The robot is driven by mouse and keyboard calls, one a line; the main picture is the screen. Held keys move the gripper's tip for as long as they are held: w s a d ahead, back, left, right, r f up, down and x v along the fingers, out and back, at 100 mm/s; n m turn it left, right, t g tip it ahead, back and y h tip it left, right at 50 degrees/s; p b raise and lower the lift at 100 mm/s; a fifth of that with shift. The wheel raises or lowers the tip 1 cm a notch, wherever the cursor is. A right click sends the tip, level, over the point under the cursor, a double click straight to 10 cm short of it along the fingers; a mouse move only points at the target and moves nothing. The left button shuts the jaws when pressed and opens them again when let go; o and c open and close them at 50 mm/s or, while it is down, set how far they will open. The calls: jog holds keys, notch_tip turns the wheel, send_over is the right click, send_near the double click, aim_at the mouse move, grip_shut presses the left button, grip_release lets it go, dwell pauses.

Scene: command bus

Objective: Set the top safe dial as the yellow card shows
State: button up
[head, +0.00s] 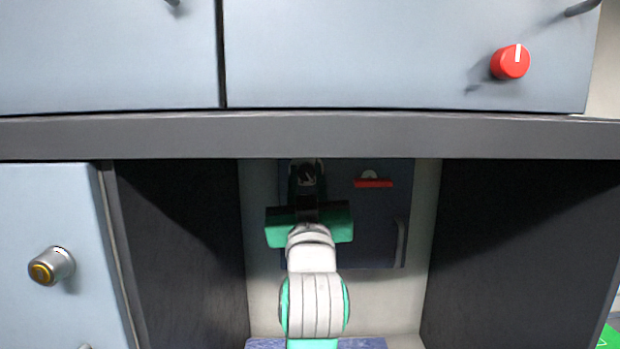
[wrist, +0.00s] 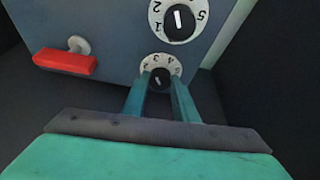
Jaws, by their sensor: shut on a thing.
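The dark blue safe door (head: 340,235) stands in a recess, and it also fills the upper part of the wrist view (wrist: 110,25). My gripper (head: 306,188) reaches up to a dial at the top of the door. In the wrist view my gripper (wrist: 160,80) has its two fingers shut on the black knob of this dial (wrist: 158,77). Numbers on its white ring show partly around the fingers. A second dial (wrist: 178,18) with a white ring and white pointer line is clear of the fingers. I see no yellow card in either view.
A red handle bar (head: 373,183) sticks out beside the held dial. Dark walls (head: 180,230) flank the recess, and a grey ledge (head: 400,136) runs above it. A red knob (head: 510,61) is on the upper cabinet; a metal knob (head: 50,266) is on the left door.

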jog(key=n+y, duration=0.1)
jog(key=n, duration=0.2)
jog(key=n+y, duration=0.2)
jog(key=n, duration=0.1)
jog(key=shift+s+d+n+g, duration=0.2)
jog(key=shift+n+g, duration=0.1)
jog(key=shift+g, duration=0.1)
jog(key=n+g+y, duration=0.1)
jog(key=n, duration=0.2)
jog(key=n+y, duration=0.1)
jog(key=n, duration=0.1)
jog(key=shift+d+r+n+g, duration=0.1)
jog(key=shift+r+n+g, duration=0.05)
jog(key=shift+n+g, duration=0.25)
jog(key=shift+w, duration=0.1)
jog(key=shift+n+y, duration=0.3)
jog(key=shift+n, duration=0.1)
jog(key=o, duration=1.1)
jog(key=shift+c, duration=0.2)
jog(key=shift+a, duration=0.2)
jog(key=shift+d, duration=0.1)
jog(key=v, duration=1)
jog(key=shift+s, duration=0.45)
